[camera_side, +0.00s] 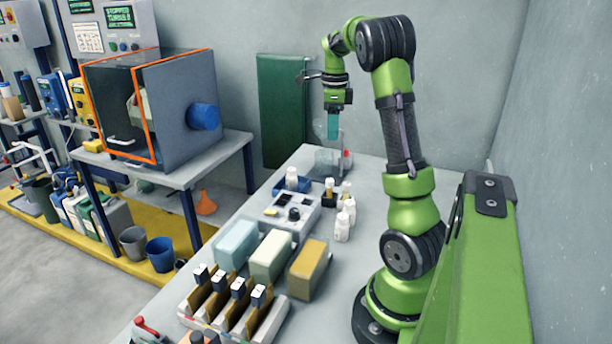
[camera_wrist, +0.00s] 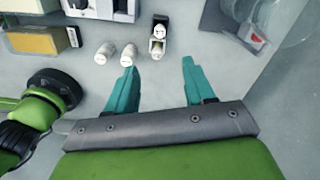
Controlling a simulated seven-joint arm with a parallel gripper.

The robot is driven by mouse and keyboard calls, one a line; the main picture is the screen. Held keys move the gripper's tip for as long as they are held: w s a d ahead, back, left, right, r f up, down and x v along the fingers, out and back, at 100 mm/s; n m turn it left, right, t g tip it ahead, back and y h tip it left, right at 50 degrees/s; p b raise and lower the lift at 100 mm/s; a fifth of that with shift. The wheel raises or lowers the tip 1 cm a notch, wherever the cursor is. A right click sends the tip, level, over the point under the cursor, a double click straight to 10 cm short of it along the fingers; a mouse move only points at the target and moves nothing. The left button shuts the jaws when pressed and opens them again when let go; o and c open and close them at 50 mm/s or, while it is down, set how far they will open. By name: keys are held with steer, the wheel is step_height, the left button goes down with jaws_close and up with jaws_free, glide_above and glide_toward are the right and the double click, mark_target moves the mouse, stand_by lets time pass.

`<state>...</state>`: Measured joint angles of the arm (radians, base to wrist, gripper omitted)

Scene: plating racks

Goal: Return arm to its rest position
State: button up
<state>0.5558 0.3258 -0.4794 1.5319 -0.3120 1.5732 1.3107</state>
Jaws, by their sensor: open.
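My green arm stands upright on the right of the grey bench, with its forearm bent over at the top. My gripper (camera_side: 333,128) hangs high above the back of the bench, teal fingers pointing down. In the wrist view my gripper (camera_wrist: 156,80) has its two teal fingers apart, with only bare bench between them. It is open and empty and touches nothing.
White bottles (camera_side: 342,226) stand below my gripper, near a grey tray (camera_side: 307,221). Coloured blocks (camera_side: 308,268) and a rack of boards (camera_side: 232,310) stand nearer the front. A clear holder (camera_side: 325,160) is at the back. A grey cabinet (camera_side: 180,110) stands on another table, left.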

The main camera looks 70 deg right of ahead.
steer(key=shift+r, duration=0.25)
steer(key=w+a+n+t, duration=0.2)
steer(key=a+n, duration=0.7)
steer(key=a, duration=0.1)
steer(key=w+a+n+t, duration=0.2)
steer(key=a+n, duration=0.7)
steer(key=s+a+r+n+t+y, duration=0.1)
steer(key=s+a+n, duration=0.2)
steer(key=a, duration=0.6)
steer(key=s+a+n+t+y, duration=0.1)
steer(key=s+a+n+t, duration=0.1)
steer(key=a+n, duration=0.5)
steer(key=shift+s+a+r, duration=0.4)
steer(key=shift+s+a, duration=0.05)
steer(key=shift+a, duration=0.65)
